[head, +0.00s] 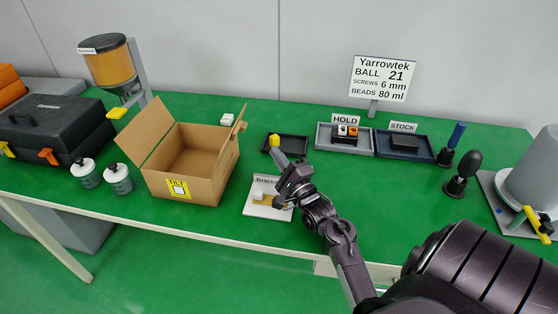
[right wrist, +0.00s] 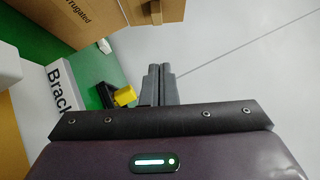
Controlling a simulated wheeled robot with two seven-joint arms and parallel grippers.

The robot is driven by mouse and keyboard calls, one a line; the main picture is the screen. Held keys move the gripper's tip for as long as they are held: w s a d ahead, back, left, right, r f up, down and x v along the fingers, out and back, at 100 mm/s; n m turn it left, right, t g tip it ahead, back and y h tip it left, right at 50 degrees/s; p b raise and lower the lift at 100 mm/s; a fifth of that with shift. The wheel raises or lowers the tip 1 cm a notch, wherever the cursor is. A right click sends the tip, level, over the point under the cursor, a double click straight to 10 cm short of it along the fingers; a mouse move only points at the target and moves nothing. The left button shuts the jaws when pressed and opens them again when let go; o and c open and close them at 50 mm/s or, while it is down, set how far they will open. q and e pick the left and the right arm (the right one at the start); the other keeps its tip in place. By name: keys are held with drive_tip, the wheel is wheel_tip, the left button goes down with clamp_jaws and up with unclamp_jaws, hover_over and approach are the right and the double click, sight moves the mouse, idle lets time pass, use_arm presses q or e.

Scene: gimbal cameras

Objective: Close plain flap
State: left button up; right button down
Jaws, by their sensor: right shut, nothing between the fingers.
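An open cardboard box (head: 217,190) stands on the green table, left of centre. Its broad left flap (head: 143,133) stands up and leans outward. A right flap (head: 233,130) stands up at the right side. I cannot tell for certain which flap is the plain one. In the right wrist view, a cardboard face with print (right wrist: 75,18) shows at the upper left. My right gripper (head: 278,153) is right of the box, apart from it, with its fingers pointing toward the back. Its fingers (right wrist: 160,70) are shut and empty. My left gripper is not in view.
A white bracket board (head: 256,208) lies just below my right gripper. A black tray (head: 294,146) and a yellow-ended item (head: 274,140) are near the fingertips. Two white-lidded jars (head: 118,179) stand left of the box. Trays stand at the back right.

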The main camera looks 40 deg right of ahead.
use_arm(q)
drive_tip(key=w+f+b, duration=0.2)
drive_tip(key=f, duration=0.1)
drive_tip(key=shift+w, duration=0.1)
use_arm(e)
drive_tip(key=w+a+r, duration=0.1)
drive_tip(key=w+r, duration=0.1)
drive_tip(key=w, duration=0.6)
drive_tip(key=shift+a+r, duration=0.4)
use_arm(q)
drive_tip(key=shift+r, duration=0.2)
use_arm(e)
drive_tip(key=shift+w, duration=0.15)
